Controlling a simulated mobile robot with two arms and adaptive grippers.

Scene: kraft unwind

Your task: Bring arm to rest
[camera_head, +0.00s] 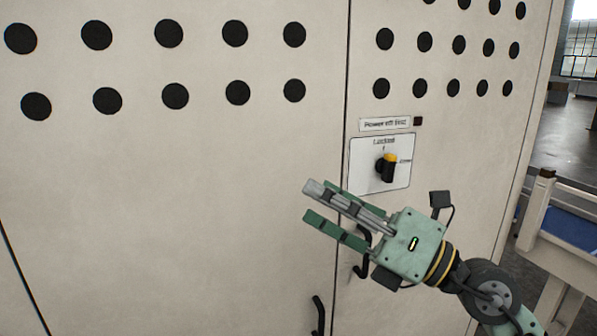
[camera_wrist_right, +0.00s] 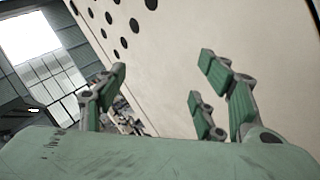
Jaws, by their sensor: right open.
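My right gripper (camera_head: 325,212) is in front of the beige cabinet, its fingers pointing left and slightly up, below and left of the lock panel. It is open and empty. In the right wrist view its green-padded fingers (camera_wrist_right: 160,95) stand apart with nothing between them, and the cabinet face shows behind. My right arm comes in from the lower right. My left gripper is not in view.
The beige cabinet (camera_head: 180,200) with rows of black holes fills most of the head view. A panel (camera_head: 372,175) holds a black and yellow rotary knob (camera_head: 387,166). A black door handle (camera_head: 363,255) is partly behind my gripper; another handle (camera_head: 318,315) is lower left. A blue-topped table (camera_head: 570,225) stands right.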

